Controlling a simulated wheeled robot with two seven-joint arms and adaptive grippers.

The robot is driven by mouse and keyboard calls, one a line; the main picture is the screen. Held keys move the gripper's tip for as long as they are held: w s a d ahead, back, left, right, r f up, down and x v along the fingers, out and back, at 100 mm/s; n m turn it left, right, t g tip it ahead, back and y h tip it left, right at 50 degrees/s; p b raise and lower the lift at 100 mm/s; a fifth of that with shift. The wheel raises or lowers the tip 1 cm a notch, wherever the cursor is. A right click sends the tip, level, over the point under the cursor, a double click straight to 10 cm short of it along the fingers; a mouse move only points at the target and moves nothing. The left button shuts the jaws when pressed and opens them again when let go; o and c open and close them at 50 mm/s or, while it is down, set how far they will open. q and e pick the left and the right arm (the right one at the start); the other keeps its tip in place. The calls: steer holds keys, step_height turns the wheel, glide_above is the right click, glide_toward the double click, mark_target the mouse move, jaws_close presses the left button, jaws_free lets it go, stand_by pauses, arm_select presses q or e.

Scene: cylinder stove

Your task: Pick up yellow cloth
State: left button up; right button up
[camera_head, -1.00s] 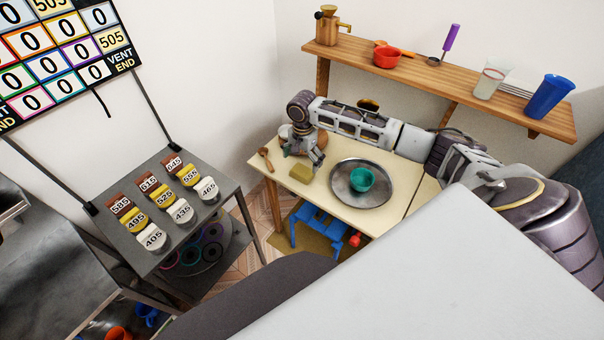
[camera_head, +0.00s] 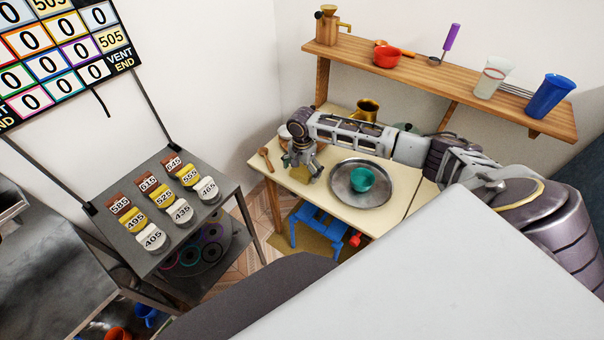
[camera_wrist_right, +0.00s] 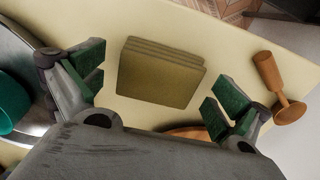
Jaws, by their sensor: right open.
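The yellow cloth is a folded, dull-yellow square block (camera_wrist_right: 160,72) lying flat on the cream table. In the head view the cloth (camera_head: 300,175) is largely hidden behind my right gripper (camera_head: 302,168). In the right wrist view my right gripper (camera_wrist_right: 157,90) is open, with green pads on either side of the cloth in the picture. The cloth lies between and slightly beyond the fingers, and nothing is held. Whether the fingertips are down at its height I cannot tell. My left gripper is not in view.
A round metal tray (camera_head: 345,197) with a teal bowl (camera_head: 361,180) stands right of the cloth. A brass pot (camera_head: 366,109) stands behind my right arm. A wall shelf (camera_head: 440,78) holds cups above.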

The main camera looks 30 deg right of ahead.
mark_target(302, 170)
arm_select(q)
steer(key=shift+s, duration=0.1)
arm_select(e)
steer(key=c, duration=1.1)
steer(key=shift+r, duration=0.85)
step_height(302, 170, up, 7)
steer(key=shift+f+p, duration=0.1)
steer(key=shift+p, duration=0.25)
steer(key=shift+r, duration=0.45)
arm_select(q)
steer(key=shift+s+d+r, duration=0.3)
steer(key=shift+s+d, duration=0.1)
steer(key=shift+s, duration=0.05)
arm_select(e)
steer(key=shift+r, duration=0.3)
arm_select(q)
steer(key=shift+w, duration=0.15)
